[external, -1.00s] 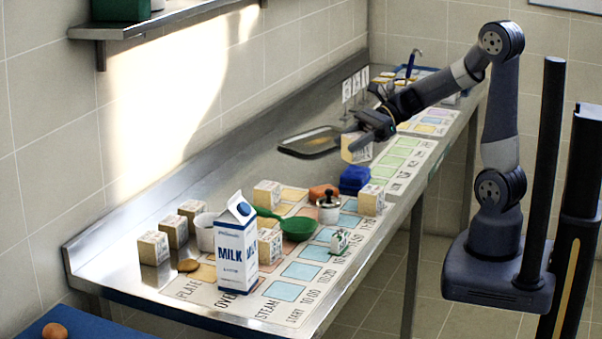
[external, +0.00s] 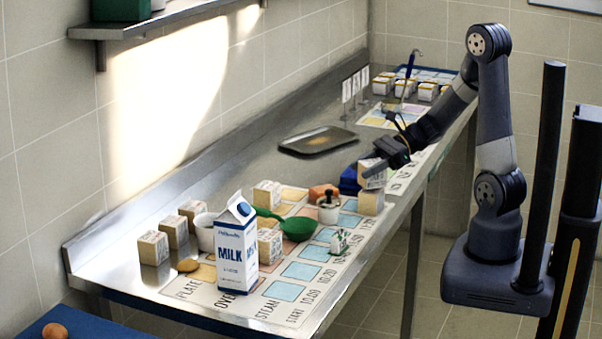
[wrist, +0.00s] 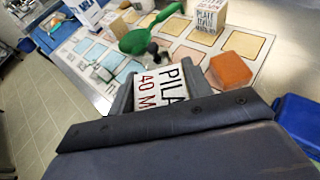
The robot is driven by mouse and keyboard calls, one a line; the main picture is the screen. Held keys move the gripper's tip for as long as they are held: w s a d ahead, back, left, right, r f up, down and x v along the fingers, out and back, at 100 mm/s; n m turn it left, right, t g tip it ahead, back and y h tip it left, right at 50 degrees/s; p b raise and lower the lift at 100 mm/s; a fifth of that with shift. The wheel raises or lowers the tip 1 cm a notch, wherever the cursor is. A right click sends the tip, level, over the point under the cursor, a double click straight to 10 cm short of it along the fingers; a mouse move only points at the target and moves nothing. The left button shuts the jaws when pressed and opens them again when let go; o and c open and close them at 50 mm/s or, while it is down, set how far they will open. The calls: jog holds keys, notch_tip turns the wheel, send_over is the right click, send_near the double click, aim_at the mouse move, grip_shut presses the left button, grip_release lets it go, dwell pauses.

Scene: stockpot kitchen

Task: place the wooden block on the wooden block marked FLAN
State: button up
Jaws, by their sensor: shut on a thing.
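My gripper (external: 376,164) is shut on a pale wooden block (external: 373,177) at the right edge of the counter. In the wrist view the held block (wrist: 158,90) shows black "PILA" and red "40 M" lettering between the fingers. Directly below it in the external view stands another wooden block (external: 370,203) on the printed sheet. The held block looks slightly tilted over it; I cannot tell whether they touch. The lower block's lettering is too small to read, so I cannot confirm FLAN. The held block and gripper hide its top.
A dark tray (external: 318,141) lies behind.

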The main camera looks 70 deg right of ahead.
jog(key=shift+f, duration=0.5)
jog(key=shift+f, duration=0.1)
jog(key=o, duration=1.1)
jog(key=shift+c, duration=0.2)
jog(key=v, duration=1.2)
jog(key=shift+o, duration=0.2)
